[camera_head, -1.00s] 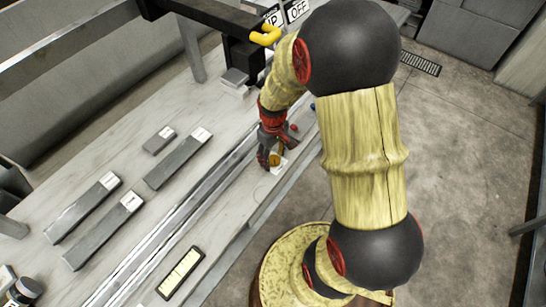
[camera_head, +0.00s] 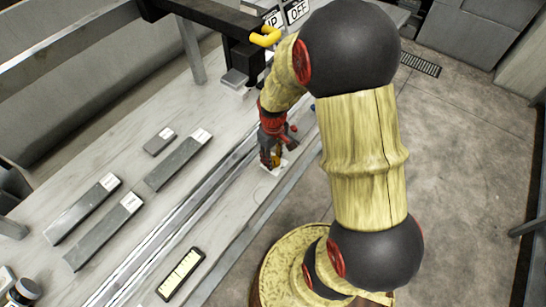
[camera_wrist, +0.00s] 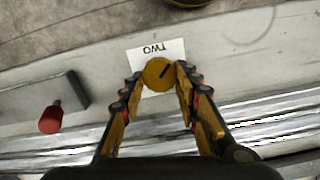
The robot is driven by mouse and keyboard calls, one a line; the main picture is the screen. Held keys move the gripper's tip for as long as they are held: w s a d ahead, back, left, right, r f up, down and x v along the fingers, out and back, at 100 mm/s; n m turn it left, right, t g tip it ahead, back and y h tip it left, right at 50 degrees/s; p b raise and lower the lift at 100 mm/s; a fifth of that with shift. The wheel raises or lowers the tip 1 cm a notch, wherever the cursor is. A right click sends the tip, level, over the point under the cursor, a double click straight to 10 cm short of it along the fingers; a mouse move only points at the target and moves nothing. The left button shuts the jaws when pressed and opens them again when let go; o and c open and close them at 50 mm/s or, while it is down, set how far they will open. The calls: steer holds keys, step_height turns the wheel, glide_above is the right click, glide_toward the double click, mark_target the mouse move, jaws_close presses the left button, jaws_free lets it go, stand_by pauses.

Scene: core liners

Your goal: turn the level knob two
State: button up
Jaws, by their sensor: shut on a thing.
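The level knob two (camera_wrist: 158,74) is a round brass-yellow knob with a dark pointer mark, on a white label (camera_wrist: 157,50) reading "TWO", upside down in the wrist view. The mark slants toward the upper right there. My gripper (camera_wrist: 158,77) has a finger on each side of the knob and is shut on it. In the head view my gripper (camera_head: 271,160) reaches down to the bench's front strip and mostly hides the knob; part of the white label (camera_head: 283,166) shows beside it.
A red knob on a dark block (camera_wrist: 50,119) stands left of my gripper in the wrist view. A metal rail (camera_head: 185,213) runs along the bench. Grey labelled bars (camera_head: 103,232) lie beyond it. Another brass thing shows at the wrist view's top edge.

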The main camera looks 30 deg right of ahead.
mark_target(274, 159)
steer(key=m+p, duration=0.2)
steer(key=shift+s+r+m, duration=0.1)
steer(key=shift+r+m, duration=0.05)
steer(key=shift+m, duration=0.15)
steer(key=shift+d+m+p, duration=0.15)
steer(key=shift+m+p, duration=0.55)
steer(key=shift+m, duration=0.5)
steer(key=shift+f, duration=0.2)
steer(key=o, duration=1.1)
steer(key=shift+o, duration=0.2)
steer(key=shift+r, duration=0.1)
step_height(274, 159, up, 12)
